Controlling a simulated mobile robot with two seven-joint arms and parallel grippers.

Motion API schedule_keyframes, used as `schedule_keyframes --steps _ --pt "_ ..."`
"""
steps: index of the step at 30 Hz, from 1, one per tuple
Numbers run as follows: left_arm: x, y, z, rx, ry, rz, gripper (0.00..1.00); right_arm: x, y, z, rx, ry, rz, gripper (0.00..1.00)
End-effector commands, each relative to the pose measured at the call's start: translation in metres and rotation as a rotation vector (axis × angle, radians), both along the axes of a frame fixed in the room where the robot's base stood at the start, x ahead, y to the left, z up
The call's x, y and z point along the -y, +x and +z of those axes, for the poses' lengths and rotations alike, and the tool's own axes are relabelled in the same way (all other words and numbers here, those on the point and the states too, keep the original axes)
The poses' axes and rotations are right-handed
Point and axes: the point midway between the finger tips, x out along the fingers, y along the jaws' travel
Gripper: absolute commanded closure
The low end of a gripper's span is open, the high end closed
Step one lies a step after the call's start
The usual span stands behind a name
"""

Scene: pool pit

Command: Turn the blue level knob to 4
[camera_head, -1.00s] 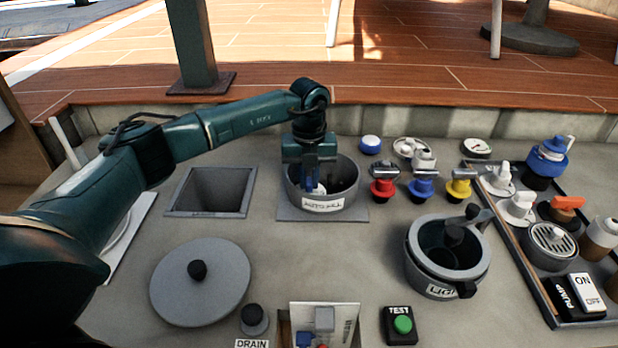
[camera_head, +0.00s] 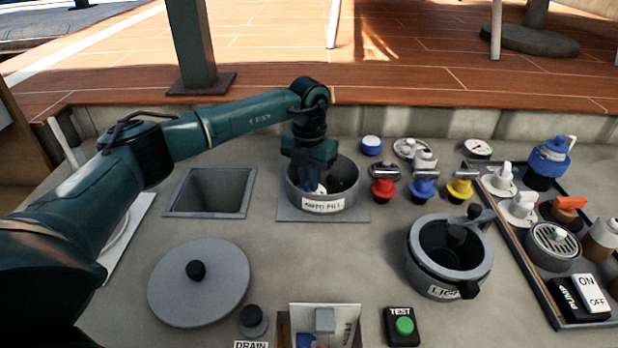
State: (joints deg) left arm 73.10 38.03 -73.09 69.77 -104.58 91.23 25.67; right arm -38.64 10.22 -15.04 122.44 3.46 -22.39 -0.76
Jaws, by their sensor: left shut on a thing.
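My left gripper (camera_head: 312,186) points down into the round grey pot (camera_head: 325,205) labelled as auto fill. Its fingers are inside the rim, shut on a small blue and white part that appears to be the blue level knob (camera_head: 318,189). The fingers and pot wall hide most of this knob, so its number setting cannot be read. A dark part shows inside the pot to the right of the fingers. My right gripper is not in view.
Red (camera_head: 383,190), blue (camera_head: 422,189) and yellow (camera_head: 460,190) valves stand right of the pot. The light housing (camera_head: 425,288) is front right, a round grey lid (camera_head: 205,290) front left. A square opening (camera_head: 211,192) lies left. A panel of switches (camera_head: 530,270) is far right.

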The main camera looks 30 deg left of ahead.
Motion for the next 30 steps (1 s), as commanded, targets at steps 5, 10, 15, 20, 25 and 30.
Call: schedule_keyframes --steps 5,10,15,20,25,30 --pt "-0.0004 0.0004 0.0012 0.002 0.0 -0.006 1.0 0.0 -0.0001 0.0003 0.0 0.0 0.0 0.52" --pt "-0.0004 0.0005 0.0013 0.002 0.0 -0.005 1.0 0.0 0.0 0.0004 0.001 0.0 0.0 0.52" --pt "-0.0004 0.0005 0.0012 0.002 0.0 -0.004 0.77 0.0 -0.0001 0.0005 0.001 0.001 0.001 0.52" --pt "-0.0003 0.0003 0.0007 0.001 0.0 -0.004 0.64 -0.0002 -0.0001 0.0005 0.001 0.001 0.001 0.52" --pt "-0.0002 0.0002 0.0004 0.001 0.0 -0.004 0.64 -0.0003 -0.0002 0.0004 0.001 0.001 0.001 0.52" --pt "-0.0001 0.0007 0.0062 0.003 0.0 -0.004 0.64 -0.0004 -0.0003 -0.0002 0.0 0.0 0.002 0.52"
